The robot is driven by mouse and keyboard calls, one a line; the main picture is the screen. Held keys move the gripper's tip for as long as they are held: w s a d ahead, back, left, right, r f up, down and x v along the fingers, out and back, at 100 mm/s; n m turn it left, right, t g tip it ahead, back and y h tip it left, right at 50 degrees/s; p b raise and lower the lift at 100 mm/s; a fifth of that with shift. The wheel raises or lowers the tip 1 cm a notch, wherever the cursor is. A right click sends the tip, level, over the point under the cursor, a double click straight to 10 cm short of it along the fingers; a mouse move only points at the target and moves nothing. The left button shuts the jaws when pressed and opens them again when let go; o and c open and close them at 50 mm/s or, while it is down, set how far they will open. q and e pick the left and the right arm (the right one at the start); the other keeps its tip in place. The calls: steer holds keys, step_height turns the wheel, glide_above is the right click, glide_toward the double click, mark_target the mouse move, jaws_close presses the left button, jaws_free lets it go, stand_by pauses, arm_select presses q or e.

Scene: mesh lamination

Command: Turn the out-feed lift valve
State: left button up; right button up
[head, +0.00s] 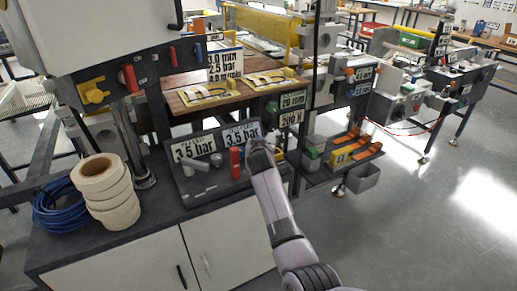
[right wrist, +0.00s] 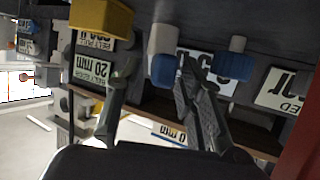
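The valve panel (head: 209,187) is a dark sloped plate with two "3.5 bar" labels, below the lamination table. A red handle (head: 235,163) and a grey handle (head: 196,165) stand on it. My right gripper (head: 258,145) is at its right end, hiding part of it. In the right wrist view the fingers (right wrist: 150,85) are spread. A grey-and-blue valve knob (right wrist: 163,68) lies in view between the fingertips; contact cannot be told. A second blue knob (right wrist: 235,66) is beyond the right finger. No readable label names the out-feed lift valve. My left gripper is out of view.
A yellow block (right wrist: 100,18) is close to the left finger. Red material (right wrist: 302,140) fills the right edge of the wrist view. White tape rolls (head: 103,185) and a blue cable coil (head: 62,205) lie on the cabinet. A tray with orange-handled tools (head: 357,140) is to the right.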

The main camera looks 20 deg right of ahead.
steer(key=shift+v, duration=3.25)
